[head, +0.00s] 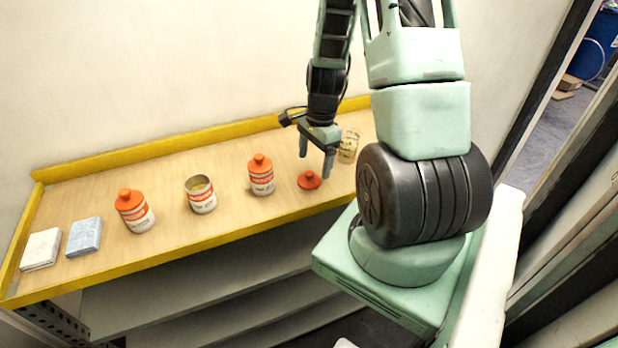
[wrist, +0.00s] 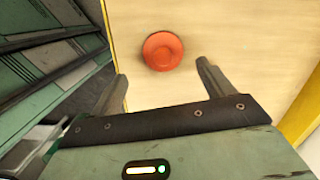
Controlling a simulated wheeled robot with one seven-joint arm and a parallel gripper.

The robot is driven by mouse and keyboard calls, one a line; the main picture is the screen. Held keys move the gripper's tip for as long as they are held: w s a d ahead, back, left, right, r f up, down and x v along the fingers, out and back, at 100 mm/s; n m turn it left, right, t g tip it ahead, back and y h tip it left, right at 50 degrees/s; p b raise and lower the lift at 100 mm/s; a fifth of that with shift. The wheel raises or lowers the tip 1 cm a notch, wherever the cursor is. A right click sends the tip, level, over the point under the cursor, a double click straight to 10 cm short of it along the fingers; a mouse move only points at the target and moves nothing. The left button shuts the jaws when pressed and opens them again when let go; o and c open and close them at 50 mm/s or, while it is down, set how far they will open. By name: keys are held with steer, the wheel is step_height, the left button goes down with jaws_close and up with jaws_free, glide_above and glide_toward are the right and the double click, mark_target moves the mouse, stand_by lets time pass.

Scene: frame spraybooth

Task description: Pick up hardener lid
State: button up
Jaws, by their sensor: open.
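A loose orange-red lid (head: 309,180) with a small knob lies on the wooden shelf top, near its front edge. In the wrist view the lid (wrist: 162,51) shows as a round disc just beyond the fingertips, between their lines. My gripper (head: 317,166) is open and empty, pointing down above the lid; it also shows in the wrist view (wrist: 162,72). An open can (head: 201,196) without a lid stands left of the lid. Whether the loose lid is the hardener's cannot be read from the labels.
Two cans with orange lids (head: 261,176) (head: 134,212) stand on the shelf. A glass-like jar (head: 348,146) is behind and right of the lid. Blue (head: 84,237) and white (head: 41,249) pads lie far left. A raised yellow edge (head: 190,253) borders the shelf.

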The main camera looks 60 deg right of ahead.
mark_target(310, 172)
steer(key=shift+w+a+f+p, duration=0.15)
steer(key=shift+f+p, duration=0.15)
steer(key=shift+f, duration=0.45)
steer(key=shift+w+a+f+p, duration=0.15)
steer(key=shift+f+p, duration=0.1)
steer(key=shift+f, duration=0.55)
steer(key=shift+w+a+f+p, duration=0.15)
steer(key=shift+f+p, duration=0.15)
steer(key=shift+f, duration=0.45)
steer(key=c, duration=1.1)
